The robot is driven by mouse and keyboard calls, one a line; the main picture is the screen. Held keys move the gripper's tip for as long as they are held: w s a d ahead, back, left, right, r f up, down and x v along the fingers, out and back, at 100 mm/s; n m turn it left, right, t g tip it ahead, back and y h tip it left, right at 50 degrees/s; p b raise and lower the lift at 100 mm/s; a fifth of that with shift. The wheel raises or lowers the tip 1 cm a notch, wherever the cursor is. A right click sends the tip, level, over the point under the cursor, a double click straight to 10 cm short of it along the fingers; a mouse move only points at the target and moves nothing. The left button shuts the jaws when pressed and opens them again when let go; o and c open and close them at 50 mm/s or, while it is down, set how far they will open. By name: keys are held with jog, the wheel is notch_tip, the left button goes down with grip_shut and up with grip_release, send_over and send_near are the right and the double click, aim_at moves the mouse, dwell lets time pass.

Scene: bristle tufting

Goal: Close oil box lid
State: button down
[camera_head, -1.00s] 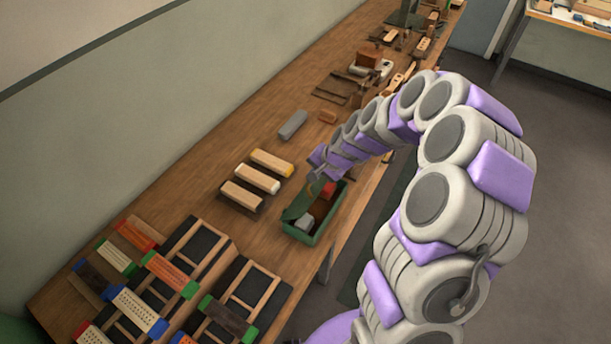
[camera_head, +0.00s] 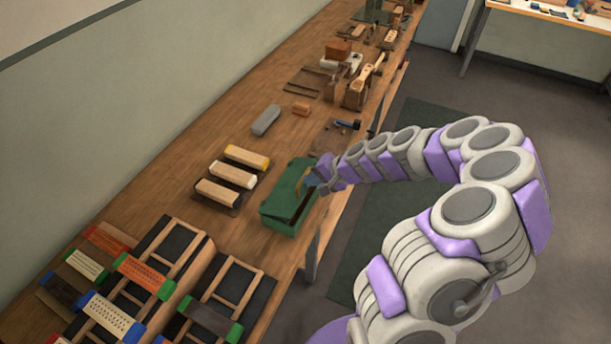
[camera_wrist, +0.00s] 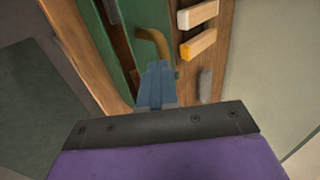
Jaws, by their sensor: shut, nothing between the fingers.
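The green oil box (camera_head: 282,222) stands near the table's front edge. Its green lid (camera_head: 291,188) is swung over most of the opening. In the wrist view, a dark gap shows between two green parts of the box (camera_wrist: 88,45), so the lid does not look fully flush. A curved brass-coloured piece (camera_wrist: 156,42) shows beside the fingertips. My gripper (camera_head: 311,181) is at the box's far right side by the lid. Its blue-grey fingers (camera_wrist: 155,80) are together and empty. I cannot tell whether they touch the lid.
Several wooden brush blocks (camera_head: 231,174) lie left of the box. A grey block (camera_head: 266,120) and small orange block (camera_head: 301,109) lie behind. Trays with brushes (camera_head: 170,260) fill the near left. Tools (camera_head: 345,124) lie beyond my gripper.

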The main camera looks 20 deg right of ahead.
jog(key=shift+s+d+f+b, duration=0.15)
jog(key=shift+s+d+f, duration=0.15)
jog(key=shift+f, duration=0.35)
jog(key=shift+s+d+f+b, duration=0.15)
jog(key=shift+d+f, duration=0.1)
jog(key=shift+f, duration=0.4)
jog(key=shift+s+d+f+b, duration=0.15)
jog(key=shift+s+d+f, duration=0.15)
jog(key=shift+f, duration=0.35)
jog(key=s+d+f+p+v, duration=0.1)
jog(key=f+p+v, duration=0.1)
jog(key=v, duration=1)
jog(key=shift+d+p, duration=0.3)
jog(key=shift+p, duration=0.6)
